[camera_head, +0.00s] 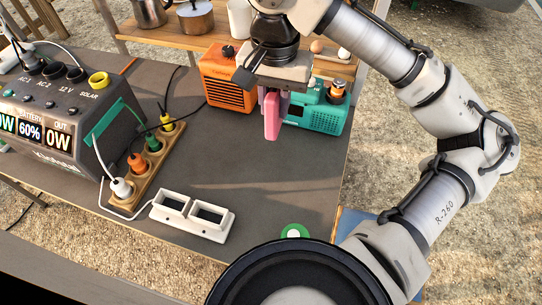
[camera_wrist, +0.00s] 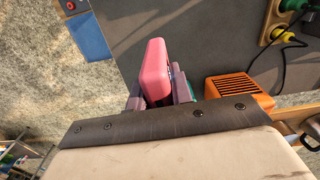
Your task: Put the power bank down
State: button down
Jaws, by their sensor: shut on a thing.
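The power bank is a pink slab (camera_head: 271,117) held upright under my gripper (camera_head: 272,97) in the head view. It hangs above the dark grey tabletop (camera_head: 255,165), in front of a teal radio-like box. In the wrist view the pink power bank (camera_wrist: 155,70) stands between the fingers of my gripper (camera_wrist: 162,97), which are shut on it. Its lower end appears clear of the table, though the exact gap is hard to tell.
An orange box (camera_head: 228,80) and the teal box (camera_head: 320,112) stand at the table's back. A white two-slot holder (camera_head: 192,214), a wooden plug strip (camera_head: 150,168) and a power station (camera_head: 60,120) are left. The table's middle is clear.

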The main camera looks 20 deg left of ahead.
aim_at(276, 132)
jog(key=shift+d+f, duration=0.15)
jog(key=shift+f, duration=0.05)
notch_tip(276, 132, down, 20)
jog(key=shift+r+b, duration=0.2)
jog(key=shift+b, duration=0.3)
jog(key=shift+f, duration=0.1)
jog(key=shift+f, duration=0.1)
jog(key=c, duration=1.3)
grip_release()
jog(key=shift+o, duration=0.2)
notch_tip(276, 132, up, 12)
jog(key=shift+r+p, duration=0.25)
jog(key=shift+p, duration=0.15)
